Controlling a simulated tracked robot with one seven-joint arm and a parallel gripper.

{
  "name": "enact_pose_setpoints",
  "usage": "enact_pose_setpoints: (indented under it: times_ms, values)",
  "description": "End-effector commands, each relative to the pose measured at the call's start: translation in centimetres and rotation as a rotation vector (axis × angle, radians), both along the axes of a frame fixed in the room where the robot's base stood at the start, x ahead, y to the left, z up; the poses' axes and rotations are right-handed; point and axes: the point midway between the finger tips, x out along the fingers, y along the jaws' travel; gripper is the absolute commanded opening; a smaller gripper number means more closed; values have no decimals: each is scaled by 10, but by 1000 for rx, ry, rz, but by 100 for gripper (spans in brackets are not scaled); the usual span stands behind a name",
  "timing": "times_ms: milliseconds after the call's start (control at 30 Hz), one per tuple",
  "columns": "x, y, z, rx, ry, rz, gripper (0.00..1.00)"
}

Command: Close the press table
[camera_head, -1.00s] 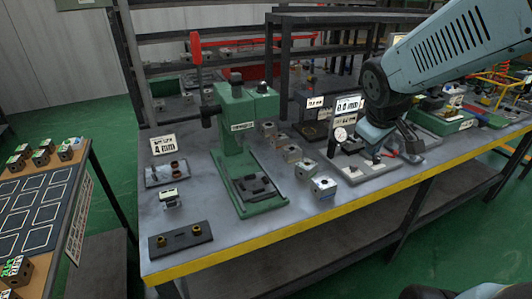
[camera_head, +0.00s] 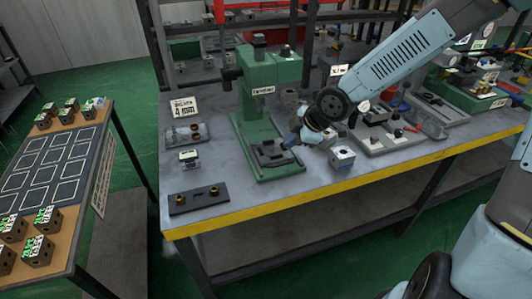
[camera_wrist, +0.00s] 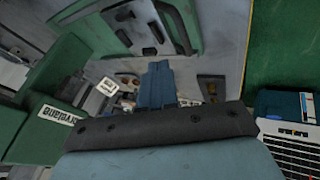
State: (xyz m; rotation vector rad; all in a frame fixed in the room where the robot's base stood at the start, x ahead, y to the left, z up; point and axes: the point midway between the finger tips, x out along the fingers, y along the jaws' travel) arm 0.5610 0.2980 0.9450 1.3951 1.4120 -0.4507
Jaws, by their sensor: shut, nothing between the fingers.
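In the wrist view my blue fingers (camera_wrist: 160,80) are together. My wrist hides part of the bench behind it.
A grey fixture (camera_head: 385,136) is farther right. The yellow bench edge (camera_head: 330,189) runs along the front.

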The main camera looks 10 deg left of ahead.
Motion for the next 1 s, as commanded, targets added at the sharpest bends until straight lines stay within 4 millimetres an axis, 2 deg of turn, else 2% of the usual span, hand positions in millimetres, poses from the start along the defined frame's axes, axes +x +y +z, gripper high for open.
enact_pose_setpoints:
  times_ms: [100, 200, 433, 1000]
  values:
    - [-3, 14, 2, 48, -9, 56, 0]
    - [-5, 20, 3, 68, -16, 79, 0]
    - [-4, 26, -1, 72, -17, 86, 0]
    - [2, 42, -26, 71, -15, 85, 0]
